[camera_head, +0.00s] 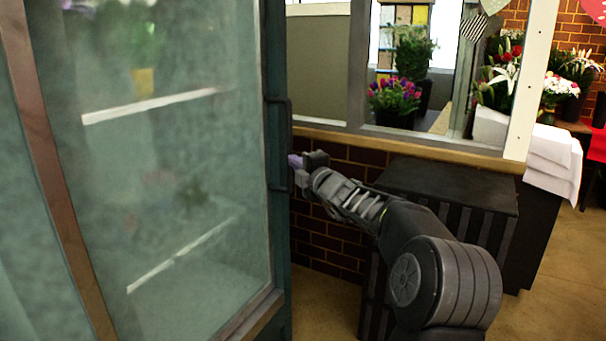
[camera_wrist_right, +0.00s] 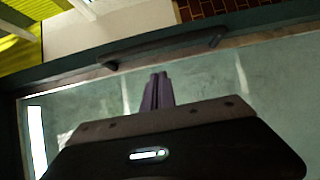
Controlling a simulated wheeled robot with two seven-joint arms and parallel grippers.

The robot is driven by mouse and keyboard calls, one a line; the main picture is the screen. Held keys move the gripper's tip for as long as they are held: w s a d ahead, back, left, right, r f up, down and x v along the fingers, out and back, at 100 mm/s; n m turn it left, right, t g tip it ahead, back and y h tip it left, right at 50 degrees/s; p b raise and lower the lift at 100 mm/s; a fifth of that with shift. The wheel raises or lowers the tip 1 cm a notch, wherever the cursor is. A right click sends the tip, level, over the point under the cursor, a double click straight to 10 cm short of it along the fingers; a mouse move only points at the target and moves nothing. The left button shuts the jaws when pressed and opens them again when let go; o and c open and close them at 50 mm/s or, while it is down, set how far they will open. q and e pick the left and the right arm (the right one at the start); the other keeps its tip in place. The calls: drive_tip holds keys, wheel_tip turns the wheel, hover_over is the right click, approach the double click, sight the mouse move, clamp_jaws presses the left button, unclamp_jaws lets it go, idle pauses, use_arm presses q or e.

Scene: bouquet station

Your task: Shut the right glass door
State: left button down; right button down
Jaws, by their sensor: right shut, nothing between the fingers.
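The glass door (camera_head: 170,150) fills the left of the head view, with a dark green frame and hazy glass. Its dark bar handle (camera_head: 279,145) is on the right-hand edge of the frame. My right gripper (camera_head: 294,161) is beside that edge, close to the handle. In the right wrist view, the shut, empty fingers (camera_wrist_right: 158,90) point toward the door frame and handle (camera_wrist_right: 165,46), with glass (camera_wrist_right: 210,75) behind them. I cannot tell whether they touch the door, or how far it stands open. My left gripper is not in view.
A dark ribbed cabinet (camera_head: 450,190) stands right of the door, by my right arm. A low brick wall (camera_head: 325,235) with a wooden ledge and window is behind. Potted flowers (camera_head: 395,97) and white cloths (camera_head: 553,160) are farther back. Some floor (camera_head: 325,305) shows below.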

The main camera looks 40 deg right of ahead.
drive_tip(key=v, duration=0.4)
drive_tip(key=shift+s+a+r, duration=0.2)
drive_tip(key=shift+a, duration=0.05)
idle(0.3)
